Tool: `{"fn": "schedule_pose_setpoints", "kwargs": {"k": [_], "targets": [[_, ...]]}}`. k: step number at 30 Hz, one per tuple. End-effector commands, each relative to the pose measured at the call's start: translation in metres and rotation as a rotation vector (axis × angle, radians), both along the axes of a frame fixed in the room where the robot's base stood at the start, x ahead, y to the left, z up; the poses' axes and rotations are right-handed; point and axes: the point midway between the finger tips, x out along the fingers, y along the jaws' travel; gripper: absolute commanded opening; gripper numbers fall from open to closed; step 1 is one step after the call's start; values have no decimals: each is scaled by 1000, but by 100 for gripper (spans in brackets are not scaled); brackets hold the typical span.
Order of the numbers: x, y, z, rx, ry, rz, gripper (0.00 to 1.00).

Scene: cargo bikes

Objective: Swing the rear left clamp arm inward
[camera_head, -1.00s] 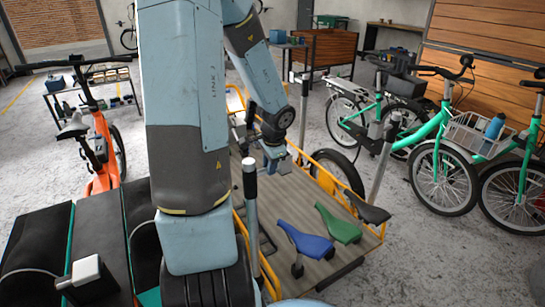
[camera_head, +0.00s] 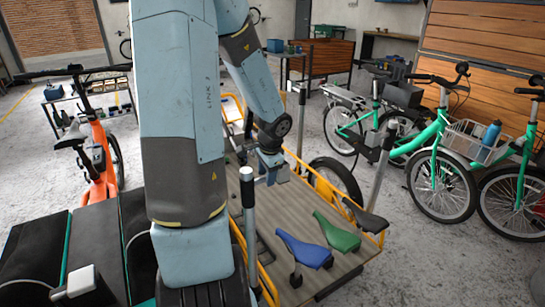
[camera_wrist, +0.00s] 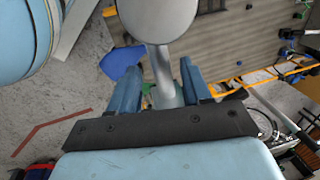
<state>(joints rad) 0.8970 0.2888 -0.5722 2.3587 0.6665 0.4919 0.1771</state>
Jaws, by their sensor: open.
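My gripper (camera_head: 272,176) hangs over the far part of the wooden cargo bed (camera_head: 285,205), partly hidden behind my own arm. In the wrist view its two blue fingers (camera_wrist: 158,88) stand apart, with a grey rod (camera_wrist: 163,72) between them. A large pale round end (camera_wrist: 157,14) tops that rod; contact with the fingers is unclear. Upright silver posts with dark tops stand around the bed: one near left (camera_head: 249,215), one right (camera_head: 381,165) and one far (camera_head: 301,115). I cannot tell which part is the rear left clamp arm.
Yellow rails (camera_head: 365,228) edge the bed. Green bikes (camera_head: 440,180) stand right, an orange bike (camera_head: 100,175) left.

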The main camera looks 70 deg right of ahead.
Motion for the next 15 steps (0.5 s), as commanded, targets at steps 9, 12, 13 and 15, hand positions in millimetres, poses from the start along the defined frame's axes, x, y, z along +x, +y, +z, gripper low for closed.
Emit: {"fn": "schedule_pose_setpoints", "kwargs": {"k": [9, 12, 13, 15], "targets": [[-6, 4, 43, -4, -3, 2, 48], [-9, 6, 58, -5, -3, 2, 48], [-9, 7, 62, -4, -3, 2, 48], [-11, 8, 73, -4, -3, 3, 48]]}}
